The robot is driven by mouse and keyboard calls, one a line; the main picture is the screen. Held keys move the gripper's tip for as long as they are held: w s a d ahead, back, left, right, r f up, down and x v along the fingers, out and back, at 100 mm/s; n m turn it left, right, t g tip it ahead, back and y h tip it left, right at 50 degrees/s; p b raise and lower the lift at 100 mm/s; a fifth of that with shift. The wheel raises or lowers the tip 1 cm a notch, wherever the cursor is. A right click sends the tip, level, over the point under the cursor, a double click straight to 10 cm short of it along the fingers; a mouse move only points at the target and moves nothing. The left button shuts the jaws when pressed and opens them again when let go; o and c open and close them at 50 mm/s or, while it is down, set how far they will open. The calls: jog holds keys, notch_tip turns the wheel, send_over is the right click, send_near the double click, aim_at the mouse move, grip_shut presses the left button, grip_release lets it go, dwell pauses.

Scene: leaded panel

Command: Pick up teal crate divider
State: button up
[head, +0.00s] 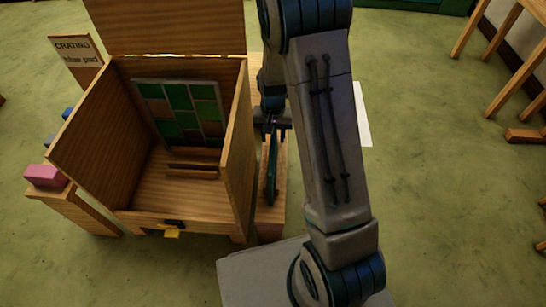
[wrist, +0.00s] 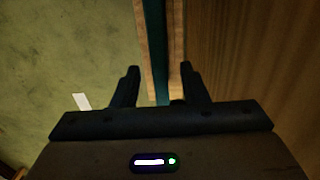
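The teal crate divider (head: 271,168) is a thin upright panel just right of the wooden crate in the head view, seen nearly edge-on over a narrow wooden stand (head: 270,222). In the wrist view the divider (wrist: 154,45) is a teal strip running between my two fingers, with pale wood on both sides of it. My gripper (head: 270,122) is at the divider's upper part in the head view. In the wrist view my gripper (wrist: 158,72) is open, its fingers apart on either side of the strip with gaps showing. My arm hides part of the area to the right.
The open wooden crate (head: 238,150) stands close left of the divider, its wall also near in the wrist view (wrist: 250,50). A leaded panel (head: 180,110) leans inside it. A pink block (head: 45,176) sits at far left.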

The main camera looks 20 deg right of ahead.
notch_tip(320, 180, down, 4)
jog(key=shift+f+b, duration=0.1)
jog(key=shift+b, duration=0.75)
jog(key=shift+c, duration=0.3)
grip_shut()
jog(key=shift+r, duration=0.2)
